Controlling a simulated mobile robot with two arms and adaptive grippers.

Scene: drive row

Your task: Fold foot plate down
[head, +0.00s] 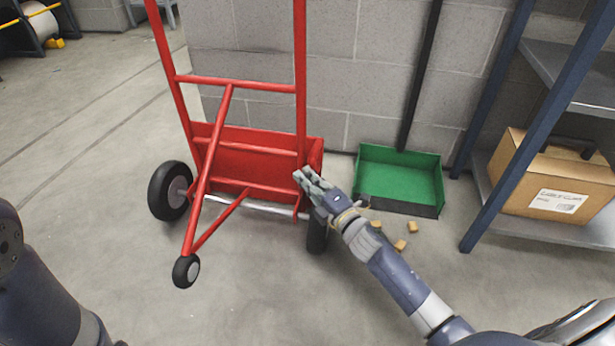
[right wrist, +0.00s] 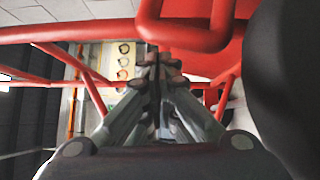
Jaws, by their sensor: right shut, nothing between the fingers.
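A red hand truck (head: 301,80) stands upright against the block wall in the head view. Its red foot plate (head: 250,163) is folded up, close to the frame, behind the lower bars. My right gripper (head: 303,176) is shut and empty at the right side of the truck's lower frame, above the right wheel (head: 317,232). In the right wrist view the gripper (right wrist: 155,55) points at red tubes (right wrist: 190,40) of the truck; I cannot tell whether it touches them. The left gripper is out of view; only part of my left arm shows.
A green dustpan (head: 400,180) lies right of the truck, with several small wooden blocks (head: 400,245) before it. A shelf with a cardboard box (head: 545,185) stands at the right. The floor at front left is clear.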

